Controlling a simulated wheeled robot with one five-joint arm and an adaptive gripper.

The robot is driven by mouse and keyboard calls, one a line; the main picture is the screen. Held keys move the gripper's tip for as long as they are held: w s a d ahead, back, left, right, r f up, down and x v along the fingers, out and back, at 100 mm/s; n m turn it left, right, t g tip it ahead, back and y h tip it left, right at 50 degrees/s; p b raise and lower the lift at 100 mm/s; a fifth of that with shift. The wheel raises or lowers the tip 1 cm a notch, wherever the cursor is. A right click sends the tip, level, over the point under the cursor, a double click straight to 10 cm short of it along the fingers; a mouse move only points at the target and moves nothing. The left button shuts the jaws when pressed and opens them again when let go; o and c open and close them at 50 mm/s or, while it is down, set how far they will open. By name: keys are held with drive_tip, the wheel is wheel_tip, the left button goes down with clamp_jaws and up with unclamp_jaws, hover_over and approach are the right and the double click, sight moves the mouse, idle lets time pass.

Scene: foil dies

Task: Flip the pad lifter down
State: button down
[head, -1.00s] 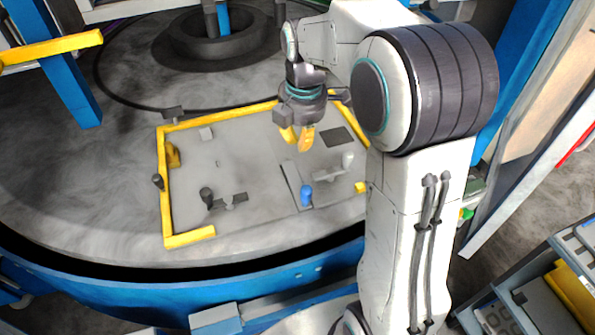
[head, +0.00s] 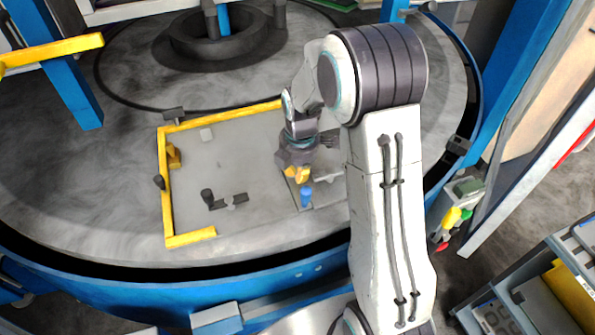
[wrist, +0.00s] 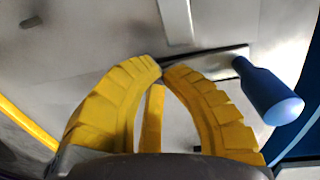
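A blue handle (head: 306,195) stands on the grey plate just below my gripper in the head view. In the wrist view the blue handle (wrist: 268,95) lies right of the fingertips, at the end of a pale flat bar (wrist: 222,60). No label shows which part is the pad lifter. My gripper (head: 297,176) hangs over the plate, close to the blue handle and apart from it. In the wrist view the yellow fingers of my gripper (wrist: 162,68) curve together, tips almost touching, with nothing held. My arm hides the plate's right part.
A yellow border (head: 165,190) edges the grey plate (head: 240,165). A dark ring hub (head: 215,45) rises behind. The plate's middle is mostly clear.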

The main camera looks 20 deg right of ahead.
drive_tip(key=shift+f, duration=0.15)
wheel_tip(320, 180, down, 2)
drive_tip(key=b, duration=0.3)
drive_tip(key=shift+w+f, duration=0.1)
drive_tip(key=shift+f, duration=0.05)
idle(0.4)
drive_tip(key=shift+s, duration=0.2)
drive_tip(key=shift+w+r+p, duration=0.1)
drive_tip(key=shift+r+p, duration=0.25)
drive_tip(key=shift+r, duration=0.05)
wheel_tip(320, 180, up, 14)
drive_tip(key=p, duration=0.2)
drive_tip(key=shift+w, duration=0.2)
